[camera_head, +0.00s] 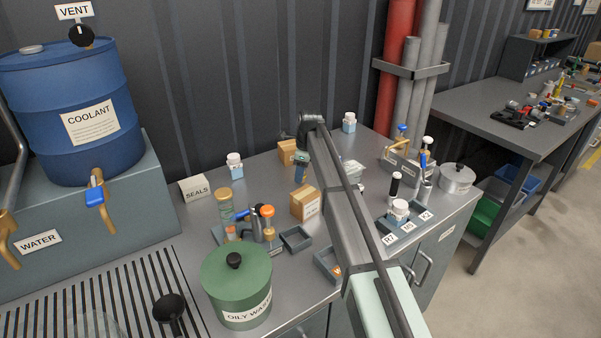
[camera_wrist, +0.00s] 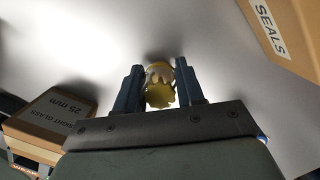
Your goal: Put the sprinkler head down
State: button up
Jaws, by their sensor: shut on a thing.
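My gripper (camera_wrist: 160,82) has two dark blue fingers, shut on a small brass-yellow sprinkler head (camera_wrist: 159,97) with a toothed edge and a paler part beyond it. The grey worktop (camera_wrist: 80,45) lies beyond the fingertips; I cannot tell whether the sprinkler head touches it. In the head view my gripper (camera_head: 301,170) points down over the back middle of the worktop (camera_head: 262,178), between two cardboard boxes. The sprinkler head cannot be made out there.
A "sight glass 25 mm" box (camera_wrist: 50,122) is left of the gripper and the SEALS box (camera_wrist: 283,35) is upper right. One cardboard box (camera_head: 305,204) stands just in front, another (camera_head: 287,152) behind. A green oily waste can (camera_head: 237,283) and small grey trays (camera_head: 297,238) stand nearer.

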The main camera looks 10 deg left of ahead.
jog(key=shift+f, duration=0.15)
jog(key=o, duration=1.1)
jog(key=shift+c, duration=0.2)
jog(key=r, duration=0.4)
jog(key=d+r, duration=0.1)
jog(key=r, duration=0.7)
jog(key=shift+d+r, duration=0.15)
jog(key=shift+d, duration=0.25)
jog(key=shift+o, duration=0.4)
